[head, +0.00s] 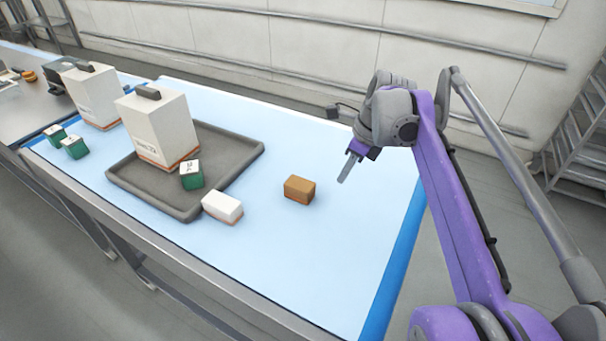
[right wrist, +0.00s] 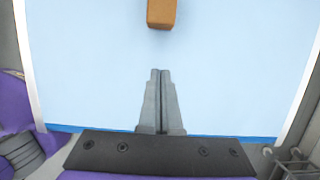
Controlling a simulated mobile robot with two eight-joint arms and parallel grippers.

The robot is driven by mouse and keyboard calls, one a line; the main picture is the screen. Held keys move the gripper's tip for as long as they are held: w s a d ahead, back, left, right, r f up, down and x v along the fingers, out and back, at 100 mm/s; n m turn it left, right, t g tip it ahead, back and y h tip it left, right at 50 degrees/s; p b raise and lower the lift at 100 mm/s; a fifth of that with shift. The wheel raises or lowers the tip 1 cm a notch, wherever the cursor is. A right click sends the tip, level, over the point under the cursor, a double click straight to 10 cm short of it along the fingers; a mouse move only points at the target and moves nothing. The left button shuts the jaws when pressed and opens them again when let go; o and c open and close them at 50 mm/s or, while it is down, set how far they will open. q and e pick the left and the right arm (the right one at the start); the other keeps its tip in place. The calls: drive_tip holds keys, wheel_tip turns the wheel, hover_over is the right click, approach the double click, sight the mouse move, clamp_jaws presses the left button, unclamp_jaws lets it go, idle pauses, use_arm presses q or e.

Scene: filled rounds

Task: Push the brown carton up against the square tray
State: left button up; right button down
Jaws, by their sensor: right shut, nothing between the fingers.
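The brown carton (head: 299,190) sits on the light blue table top, to the right of the square tray and apart from it. It also shows at the top edge of the right wrist view (right wrist: 161,13), partly cut off. The grey square tray (head: 250,155) lies left of the carton, with a gap of bare table between them. My right gripper (head: 343,180) is shut and empty, to the right of the carton and apart from it. In the right wrist view its fingertips (right wrist: 160,72) are together, pointing toward the carton. My left gripper does not show.
A white box with a dark handle (head: 160,125) and a small green carton (head: 191,175) stand on the tray. A small white carton (head: 222,207) is at its near right edge. Another white box (head: 93,95) and two green cartons (head: 74,148) stand farther left. The table's right end is clear.

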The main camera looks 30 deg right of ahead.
sight(300, 189)
drive_tip(key=x, duration=0.9)
drive_tip(key=shift+s+a+f, duration=0.1)
drive_tip(key=shift+s+f, duration=0.15)
drive_tip(key=shift+f, duration=0.1)
drive_tip(key=w, duration=0.1)
drive_tip(key=w+a, duration=0.1)
drive_tip(key=w, duration=0.1)
drive_tip(key=shift+a, duration=0.25)
drive_tip(key=shift+w+a, duration=0.15)
drive_tip(key=shift+w, duration=0.2)
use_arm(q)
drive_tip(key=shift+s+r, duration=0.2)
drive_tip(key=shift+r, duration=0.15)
use_arm(e)
drive_tip(key=shift+s, duration=0.1)
